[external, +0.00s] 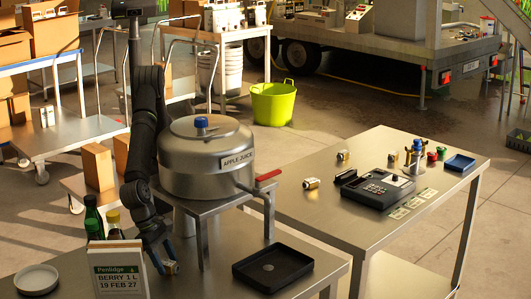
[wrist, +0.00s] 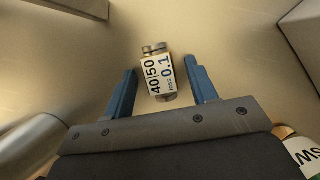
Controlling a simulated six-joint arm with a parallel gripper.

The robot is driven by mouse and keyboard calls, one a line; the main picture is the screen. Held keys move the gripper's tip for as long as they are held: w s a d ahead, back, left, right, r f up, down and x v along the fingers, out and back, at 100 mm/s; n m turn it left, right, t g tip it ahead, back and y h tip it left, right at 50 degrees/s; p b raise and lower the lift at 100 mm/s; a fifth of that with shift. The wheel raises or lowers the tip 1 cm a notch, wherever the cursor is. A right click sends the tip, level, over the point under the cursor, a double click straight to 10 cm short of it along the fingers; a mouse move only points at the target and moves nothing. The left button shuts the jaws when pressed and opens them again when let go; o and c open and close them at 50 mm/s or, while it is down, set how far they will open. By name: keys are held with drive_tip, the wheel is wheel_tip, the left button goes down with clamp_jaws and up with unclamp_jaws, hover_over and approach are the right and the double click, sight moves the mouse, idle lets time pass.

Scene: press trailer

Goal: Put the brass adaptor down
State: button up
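The brass adaptor (external: 170,268) is a small fitting with a white label, at the front table's middle beside the sign card. In the wrist view the adaptor (wrist: 158,73) shows its label "40/50" and "0.1" and seems to rest on the metal tabletop. My gripper (external: 167,255) is low over the table at the adaptor. In the wrist view the blue fingers of my gripper (wrist: 162,75) stand on either side of the adaptor, with a narrow gap on each side. The fingers are open and do not appear to touch it.
The "Penlidge" card (external: 118,268) and bottles (external: 94,218) stand close left of my gripper. A black tray (external: 273,267) lies to the right. The steel pot (external: 205,158) on its stand is behind. A white dish (external: 37,279) is far left. Bare tabletop lies between gripper and tray.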

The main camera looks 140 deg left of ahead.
sight(172, 263)
drive_tip(key=v, duration=1.2)
drive_tip(key=shift+r, duration=0.15)
drive_tip(key=x, duration=1.1)
drive_tip(key=shift+w+a+f, duration=0.1)
drive_tip(key=shift+w+f, duration=0.05)
drive_tip(key=shift+f, duration=0.2)
drive_tip(key=shift+w+r, duration=0.15)
drive_tip(key=shift+r, duration=1.6)
